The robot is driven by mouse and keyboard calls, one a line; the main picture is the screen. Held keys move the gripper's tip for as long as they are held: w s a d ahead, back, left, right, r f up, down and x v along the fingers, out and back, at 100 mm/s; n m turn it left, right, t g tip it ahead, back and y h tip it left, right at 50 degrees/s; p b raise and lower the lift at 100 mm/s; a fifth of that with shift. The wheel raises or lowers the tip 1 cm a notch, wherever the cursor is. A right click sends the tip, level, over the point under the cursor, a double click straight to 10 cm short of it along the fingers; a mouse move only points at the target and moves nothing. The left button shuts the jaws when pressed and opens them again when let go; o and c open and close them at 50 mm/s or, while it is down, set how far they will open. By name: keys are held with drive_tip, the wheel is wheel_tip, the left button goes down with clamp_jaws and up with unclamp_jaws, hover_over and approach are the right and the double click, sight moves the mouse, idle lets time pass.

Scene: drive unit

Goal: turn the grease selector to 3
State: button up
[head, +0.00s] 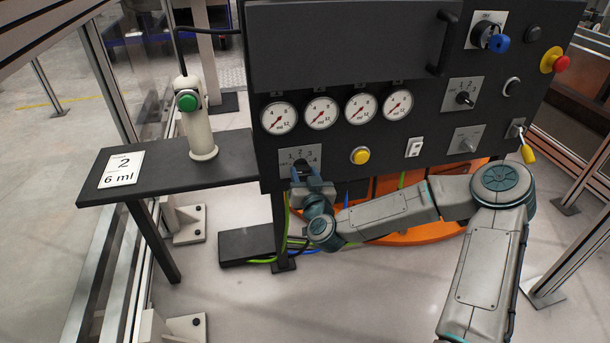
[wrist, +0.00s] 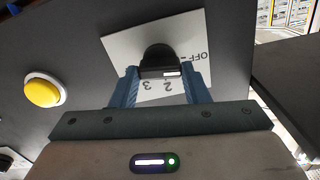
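The grease selector is a dark knob (wrist: 158,59) on a pale, numbered plate (wrist: 192,35) at the panel's lower left. The plate also shows in the head view (head: 286,157). In the wrist view the plate appears upside down, with OFF, 2 and 3 readable; a finger hides part of the scale. A white mark shows on the knob's near edge, close to the 2. My gripper (wrist: 160,72) has one finger on each side of the knob, both apparently touching it. In the head view my gripper (head: 302,172) covers most of the knob.
A yellow button (wrist: 43,90) sits beside the plate, also visible in the head view (head: 360,155). Several gauges (head: 320,112) are above.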

drive_tip(key=shift+m, duration=0.4)
drive_tip(key=shift+r+m+p, duration=0.1)
drive_tip(key=shift+m+p, duration=0.35)
drive_tip(key=shift+m, duration=0.15)
drive_tip(key=m, duration=0.3)
drive_tip(key=shift+p, duration=0.3)
drive_tip(key=m, duration=0.6)
drive_tip(key=shift+d+m, duration=0.1)
drive_tip(key=shift+m, duration=0.3)
drive_tip(key=m, duration=0.4)
drive_tip(key=m+p, duration=0.1)
drive_tip(key=m, duration=0.1)
drive_tip(key=shift+f, duration=0.25)
drive_tip(key=m, duration=0.5)
drive_tip(key=shift+m, duration=0.4)
drive_tip(key=o, duration=1)
